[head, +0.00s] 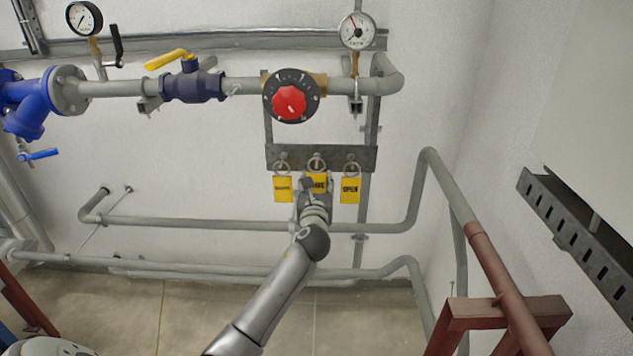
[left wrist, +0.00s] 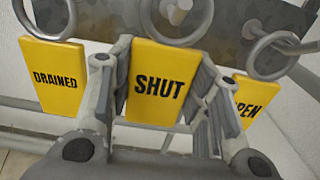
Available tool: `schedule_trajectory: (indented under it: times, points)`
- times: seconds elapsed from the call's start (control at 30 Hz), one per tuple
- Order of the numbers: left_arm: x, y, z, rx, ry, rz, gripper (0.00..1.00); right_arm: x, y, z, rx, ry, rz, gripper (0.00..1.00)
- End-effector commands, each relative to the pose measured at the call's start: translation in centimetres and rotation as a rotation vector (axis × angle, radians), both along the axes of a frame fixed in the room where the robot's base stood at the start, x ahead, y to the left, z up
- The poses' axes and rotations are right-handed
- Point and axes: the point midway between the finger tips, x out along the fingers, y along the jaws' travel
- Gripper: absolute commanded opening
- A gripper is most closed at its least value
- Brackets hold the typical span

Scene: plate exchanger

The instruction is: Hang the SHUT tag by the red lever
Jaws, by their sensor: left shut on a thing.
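The yellow SHUT tag (left wrist: 158,88) is between the two fingers of my left gripper (head: 316,188), which is shut on it. In the head view the tag (head: 318,178) is partly hidden by the gripper. Its ring (head: 316,164) is at the middle of the grey hook rack (head: 335,155); I cannot tell if it still rests on a hook. The DRAINED tag (left wrist: 55,78) hangs to the left and the OPEN tag (head: 350,189) to the right. No red lever shows; a red knob (head: 290,103) sits on the pipe above the rack. My right gripper is not in view.
A yellow lever (head: 165,60), a black lever (head: 117,45) and a blue lever (head: 40,154) are on the left piping. Two gauges stand above the pipe. Grey pipes run below the rack. A red-brown stand (head: 500,312) is at lower right.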

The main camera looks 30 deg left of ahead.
Motion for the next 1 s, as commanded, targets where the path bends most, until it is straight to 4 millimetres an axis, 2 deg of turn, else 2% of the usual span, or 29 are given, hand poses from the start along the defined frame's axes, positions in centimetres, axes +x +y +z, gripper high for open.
schedule_trajectory:
  times: [1.0]
  points:
    - [-4.4,-2.7,0.4,-0.001,-0.001,0.000,0.23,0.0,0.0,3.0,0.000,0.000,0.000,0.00]
